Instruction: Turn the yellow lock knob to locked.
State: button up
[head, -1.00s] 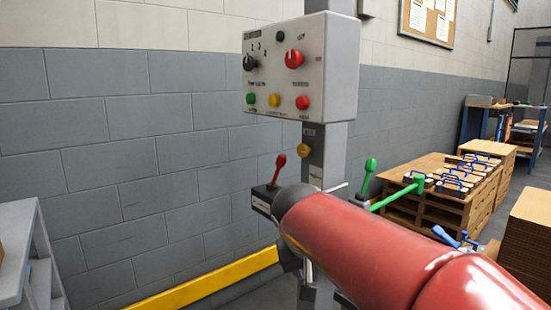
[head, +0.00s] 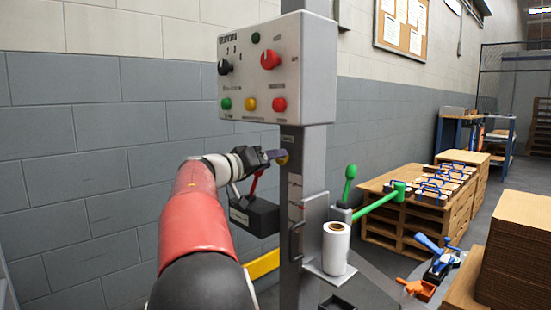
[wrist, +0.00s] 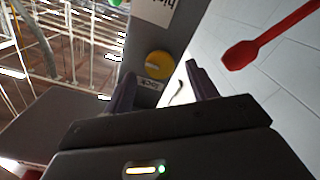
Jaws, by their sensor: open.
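The yellow lock knob (wrist: 158,65) is a round disc with a pale slot mark, on the grey post. It lies ahead of and between the two dark fingers of my gripper (wrist: 161,69) in the wrist view. The fingers are apart and hold nothing; I cannot tell whether they touch the knob. A label below the knob is partly readable. In the head view my gripper (head: 276,155) reaches the post just below the control box, and only a sliver of the knob (head: 284,160) shows behind the fingers.
The control box (head: 270,85) with knobs and buttons sits just above my gripper. A red lever (head: 256,183) stands close below it and shows in the wrist view (wrist: 240,56). A white roll (head: 336,250) and a green lever (head: 349,172) are right of the post.

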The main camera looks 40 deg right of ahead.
jog(key=shift+d, duration=1.45)
jog(key=c, duration=1)
jog(key=shift+w+n+p, duration=0.1)
jog(key=shift+n+p, duration=3.4)
jog(key=shift+n, duration=5.5)
